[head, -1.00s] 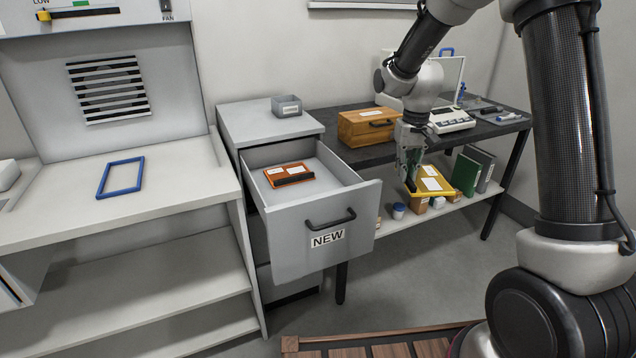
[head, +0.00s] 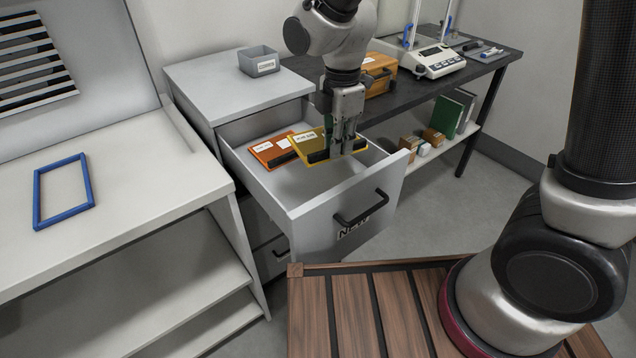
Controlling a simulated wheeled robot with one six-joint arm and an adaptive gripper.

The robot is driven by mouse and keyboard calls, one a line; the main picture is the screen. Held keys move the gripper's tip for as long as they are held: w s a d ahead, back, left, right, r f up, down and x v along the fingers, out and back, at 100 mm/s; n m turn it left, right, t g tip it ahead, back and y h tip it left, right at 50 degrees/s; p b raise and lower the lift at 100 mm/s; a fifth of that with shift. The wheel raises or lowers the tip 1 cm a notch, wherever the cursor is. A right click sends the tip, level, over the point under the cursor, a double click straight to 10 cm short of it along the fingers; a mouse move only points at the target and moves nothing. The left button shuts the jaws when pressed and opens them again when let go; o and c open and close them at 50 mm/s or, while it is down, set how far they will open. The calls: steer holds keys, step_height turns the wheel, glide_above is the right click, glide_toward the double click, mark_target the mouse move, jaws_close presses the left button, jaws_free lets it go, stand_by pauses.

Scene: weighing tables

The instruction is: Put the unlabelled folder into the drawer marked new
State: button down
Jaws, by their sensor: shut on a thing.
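My gripper (head: 343,148) is shut on a yellow folder (head: 312,155) with a dark spine edge, at the inside of the open drawer. A white label (head: 305,137) with small dark marks shows on the folder; the fingers hide part of it. The grey drawer (head: 300,190) is pulled out, and its front carries a black handle and a sign that reads NEW (head: 353,230). An orange folder (head: 265,152) with a white label lies in the drawer, just left of the yellow one. I cannot tell whether the yellow folder touches the drawer floor or the orange folder.
A small grey bin (head: 259,62) stands on the cabinet top. Behind my gripper, a dark table (head: 410,95) holds a wooden box (head: 380,72) and a scale (head: 437,62). Green folders and small boxes sit on its lower shelf. A blue frame (head: 63,190) lies on the left counter.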

mark_target(332, 183)
steer(key=f, duration=0.1)
steer(key=s+f+n, duration=0.1)
steer(key=f, duration=0.1)
steer(key=s+a+f+n, duration=0.1)
steer(key=f, duration=0.1)
steer(key=shift+a+f, duration=0.1)
steer(key=shift+f, duration=2.4)
steer(key=c, duration=1.5)
jaws_free()
step_height(332, 183, up, 12)
